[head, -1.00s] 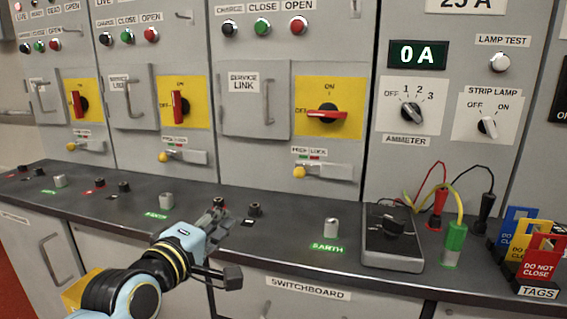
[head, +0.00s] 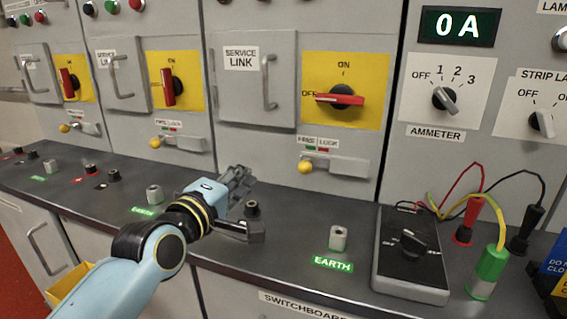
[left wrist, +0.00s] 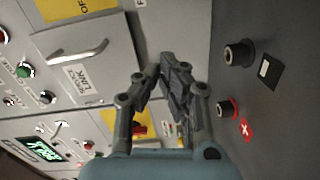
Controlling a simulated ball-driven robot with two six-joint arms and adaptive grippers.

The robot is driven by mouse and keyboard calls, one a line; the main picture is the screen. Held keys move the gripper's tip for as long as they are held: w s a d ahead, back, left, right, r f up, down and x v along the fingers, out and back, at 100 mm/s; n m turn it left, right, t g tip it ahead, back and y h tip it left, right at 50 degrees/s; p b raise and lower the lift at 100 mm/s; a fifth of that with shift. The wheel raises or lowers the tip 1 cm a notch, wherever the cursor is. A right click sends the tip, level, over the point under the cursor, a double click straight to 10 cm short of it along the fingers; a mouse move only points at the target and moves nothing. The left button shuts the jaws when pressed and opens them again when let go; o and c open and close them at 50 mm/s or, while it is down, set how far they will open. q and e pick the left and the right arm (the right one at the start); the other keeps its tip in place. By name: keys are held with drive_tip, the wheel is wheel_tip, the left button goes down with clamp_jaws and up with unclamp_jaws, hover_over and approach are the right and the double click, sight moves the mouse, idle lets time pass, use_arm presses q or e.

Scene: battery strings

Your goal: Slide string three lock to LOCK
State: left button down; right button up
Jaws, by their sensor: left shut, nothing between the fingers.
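The rightmost of the slide locks in the head view has a yellow knob (head: 305,167) at the left end of its light plate (head: 345,166), under the FREE side of its FREE/LOCK label (head: 318,146). It appears to be string three's; no string number is readable. My left gripper (head: 243,177) is shut and empty, above the dark counter, left of and a little lower in the picture than that knob, and apart from it. In the left wrist view the closed fingers (left wrist: 165,75) point toward the grey panel. My right gripper is not in view.
A red rotary handle (head: 340,100) lies horizontal above the lock. A black terminal (head: 252,209) stands close by my left gripper. A grey EARTH post (head: 338,237) and a black-knobbed box (head: 412,250) with leads stand to the right on the counter (head: 290,225).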

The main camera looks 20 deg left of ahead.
sight(302, 163)
use_arm(q)
drive_tip(key=w+d, duration=0.1)
drive_tip(key=w, duration=0.2)
drive_tip(key=w+d, duration=0.2)
drive_tip(key=w, duration=0.2)
drive_tip(key=w+d+f+b, duration=0.1)
drive_tip(key=w, duration=0.2)
drive_tip(key=shift+w+d+f, duration=0.1)
drive_tip(key=shift+w+d, duration=0.1)
drive_tip(key=shift+d, duration=0.15)
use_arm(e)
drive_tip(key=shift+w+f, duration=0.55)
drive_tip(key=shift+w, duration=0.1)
use_arm(q)
drive_tip(key=shift+d, duration=0.15)
drive_tip(key=d, duration=0.3)
drive_tip(key=shift+s+d+p, duration=0.1)
drive_tip(key=shift+d+p, duration=0.1)
drive_tip(key=shift+p, duration=0.2)
drive_tip(key=shift+a, duration=0.1)
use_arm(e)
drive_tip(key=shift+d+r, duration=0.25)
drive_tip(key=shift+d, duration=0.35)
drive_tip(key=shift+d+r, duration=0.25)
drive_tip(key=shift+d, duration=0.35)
